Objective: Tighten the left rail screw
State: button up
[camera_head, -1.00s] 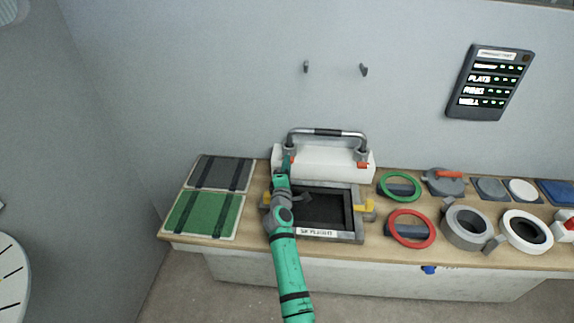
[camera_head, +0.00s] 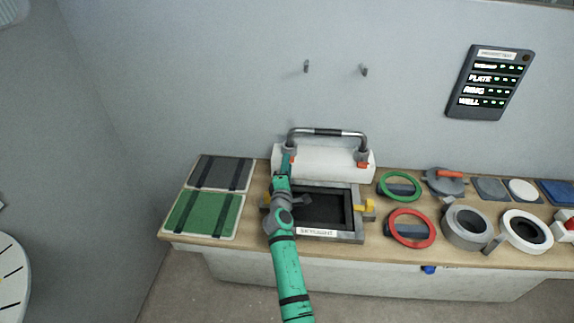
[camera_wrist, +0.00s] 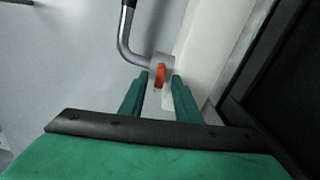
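The bent metal rail (camera_head: 328,132) stands on a white block (camera_head: 325,160) at the back of the bench. Its right foot bears an orange-red screw tab (camera_head: 363,165). The left foot is largely behind my gripper (camera_head: 287,160) in the head view. In the wrist view, the left rail screw (camera_wrist: 160,75) shows as an upright orange-red tab on the rail's foot. My gripper (camera_wrist: 160,78) has its two green fingers apart, one on each side of the tab. Gaps show between tab and fingers; I see no contact.
A dark skylight frame (camera_head: 345,236) with yellow clamps lies in front of the block. Green (camera_head: 400,186) and red rings (camera_head: 411,229) lie to its right. Green (camera_head: 204,213) and grey panels (camera_head: 221,172) lie to its left. Two hooks are on the wall above.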

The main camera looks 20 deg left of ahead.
jog(key=v, duration=1)
dwell(0.3)
